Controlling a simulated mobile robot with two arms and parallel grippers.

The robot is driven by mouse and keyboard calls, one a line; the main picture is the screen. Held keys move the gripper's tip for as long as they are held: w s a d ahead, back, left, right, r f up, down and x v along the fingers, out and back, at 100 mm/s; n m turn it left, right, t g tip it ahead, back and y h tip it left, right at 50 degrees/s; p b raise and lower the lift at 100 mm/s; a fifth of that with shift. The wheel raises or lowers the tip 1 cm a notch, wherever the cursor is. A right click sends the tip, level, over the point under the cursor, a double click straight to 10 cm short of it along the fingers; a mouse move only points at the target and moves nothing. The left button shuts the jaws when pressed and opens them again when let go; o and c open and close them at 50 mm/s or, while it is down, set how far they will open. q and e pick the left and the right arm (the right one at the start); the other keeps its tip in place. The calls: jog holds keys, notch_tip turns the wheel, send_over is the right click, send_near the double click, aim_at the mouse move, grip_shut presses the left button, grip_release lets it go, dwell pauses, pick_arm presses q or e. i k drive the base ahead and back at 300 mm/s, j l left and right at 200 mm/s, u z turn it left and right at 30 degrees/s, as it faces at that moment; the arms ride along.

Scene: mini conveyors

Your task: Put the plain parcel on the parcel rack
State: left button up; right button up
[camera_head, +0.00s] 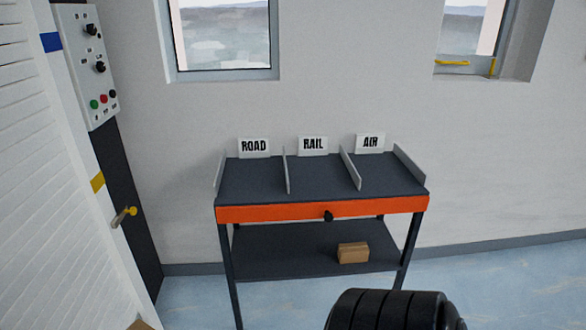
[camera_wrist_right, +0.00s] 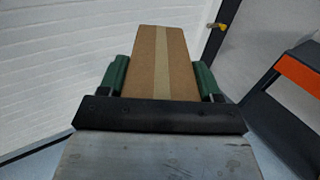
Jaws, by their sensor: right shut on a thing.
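The plain parcel (camera_wrist_right: 160,62), a brown cardboard box with a paler tape strip, is between the green fingers of my right gripper (camera_wrist_right: 160,78) in the right wrist view. The gripper is shut on it; no label shows on its visible face. A small brown corner (camera_head: 140,325) at the bottom left of the head view may be this parcel. The parcel rack (camera_head: 322,209) stands against the wall, with an orange front and top bays marked ROAD, RAIL and AIR. The top bays are empty. My left gripper is not in view.
Another brown box (camera_head: 353,253) lies on the rack's lower shelf (camera_head: 280,255), towards the right. Upright dividers (camera_head: 350,168) separate the top bays. A white slatted door (camera_head: 45,200) and a control panel (camera_head: 95,70) are at the left. Blue floor is clear right of the rack.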

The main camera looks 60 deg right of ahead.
aim_at(253, 184)
jog(key=i+l+z, duration=0.15)
jog(key=z, duration=0.3)
jog(key=i+z, duration=0.6)
jog(key=z, duration=0.3)
jog(key=i+j, duration=0.1)
jog(key=i, duration=0.55)
jog(key=i+j+z, duration=0.15)
jog(key=i, duration=0.5)
